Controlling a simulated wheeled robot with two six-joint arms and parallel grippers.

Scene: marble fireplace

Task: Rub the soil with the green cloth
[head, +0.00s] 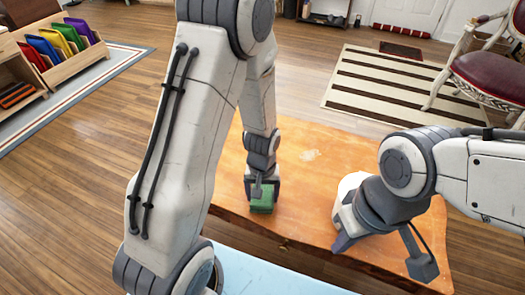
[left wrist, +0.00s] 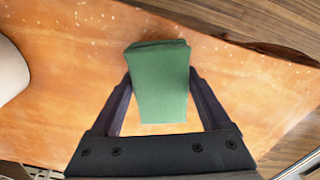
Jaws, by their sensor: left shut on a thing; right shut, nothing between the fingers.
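A green cloth (head: 262,204), folded like a block, is between the fingers of my left gripper (head: 262,190), which is shut on it. In the left wrist view the cloth (left wrist: 160,80) sits between the two dark fingers, over the orange wooden tabletop. In the head view it is low at the table's near left part; I cannot tell whether it touches the wood. A pale smudge (head: 310,155) lies on the table behind and to the right of the cloth; I cannot tell if it is the soil. My right gripper (head: 340,243) is shut and empty over the near right part.
The orange wooden table (head: 345,160) has free room in its middle and back. A light blue surface (head: 255,275) is at the near edge. A striped rug (head: 375,95) and a red-seated chair (head: 490,75) are behind. A wooden rack (head: 75,58) with coloured items is at left.

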